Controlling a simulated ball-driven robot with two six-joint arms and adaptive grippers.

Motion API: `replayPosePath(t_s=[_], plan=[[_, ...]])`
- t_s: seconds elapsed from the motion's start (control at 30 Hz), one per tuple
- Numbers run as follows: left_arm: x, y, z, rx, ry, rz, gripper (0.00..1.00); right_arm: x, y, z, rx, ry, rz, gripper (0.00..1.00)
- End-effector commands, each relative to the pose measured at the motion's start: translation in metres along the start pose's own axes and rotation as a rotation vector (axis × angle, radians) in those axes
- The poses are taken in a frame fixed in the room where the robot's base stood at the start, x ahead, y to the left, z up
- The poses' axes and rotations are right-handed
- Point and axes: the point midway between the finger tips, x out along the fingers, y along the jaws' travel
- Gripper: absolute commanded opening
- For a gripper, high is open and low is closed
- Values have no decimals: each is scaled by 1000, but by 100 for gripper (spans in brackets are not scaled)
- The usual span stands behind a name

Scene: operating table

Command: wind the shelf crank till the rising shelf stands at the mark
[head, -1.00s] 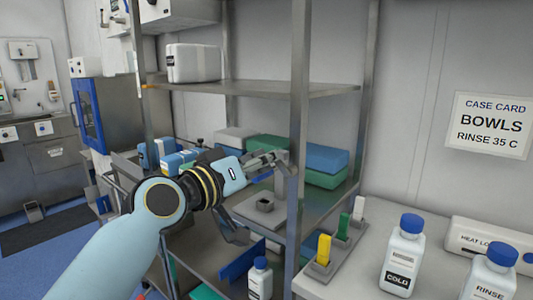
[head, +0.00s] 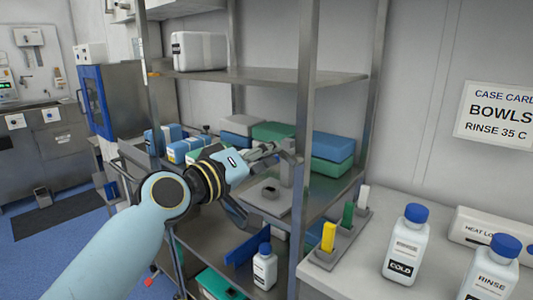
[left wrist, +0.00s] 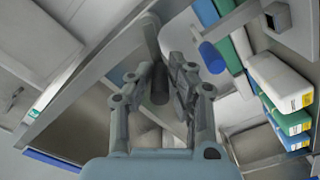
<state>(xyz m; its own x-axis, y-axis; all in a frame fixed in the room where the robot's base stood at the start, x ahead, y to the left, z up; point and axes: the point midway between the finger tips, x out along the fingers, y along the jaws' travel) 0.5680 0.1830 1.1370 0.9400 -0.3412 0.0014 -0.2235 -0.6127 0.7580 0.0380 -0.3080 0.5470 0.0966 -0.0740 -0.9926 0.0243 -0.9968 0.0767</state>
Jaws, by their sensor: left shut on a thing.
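My left gripper (head: 272,152) reaches in from the left to the front upright of the metal rack, just under the upper shelf (head: 270,77). Its fingers are closed around a dark, round handle (left wrist: 159,84), which appears to be the crank's grip. The rest of the crank is mostly hidden by the gripper in the head view. A lower shelf (head: 318,207) holds a grey plate with a small dark block (head: 269,193). I cannot tell which shelf is the rising one. No mark can be made out for certain. My right gripper is out of view.
Blue and green packs (head: 328,155) lie on the rack behind the gripper. A white bottle (head: 265,268) stands low in the rack. At right, a counter carries a holder with a yellow tab (head: 328,237), a COLD bottle (head: 406,245) and a RINSE bottle (head: 492,272).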

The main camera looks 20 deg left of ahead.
Motion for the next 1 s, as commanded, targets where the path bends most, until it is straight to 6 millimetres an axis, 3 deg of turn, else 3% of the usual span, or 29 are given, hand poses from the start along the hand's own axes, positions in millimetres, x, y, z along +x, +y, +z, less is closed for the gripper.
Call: replayPosePath(t_s=[0.1, 0.13, 0.3, 0.53, 0.67, 1.0], plan=[[0, -2, 1, 2, -2, -3, 0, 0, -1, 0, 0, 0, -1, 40], [0, -2, 1, 2, -2, -3, 21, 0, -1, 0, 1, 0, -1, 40], [0, -1, 1, 2, -2, -2, 40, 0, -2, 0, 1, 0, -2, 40], [-1, -1, 0, 2, -1, -2, 40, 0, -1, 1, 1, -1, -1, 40], [-11, -1, 0, 5, -1, -2, 40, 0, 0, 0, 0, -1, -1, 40], [-83, -2, 2, 7, -5, -5, 40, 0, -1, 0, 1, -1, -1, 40]])
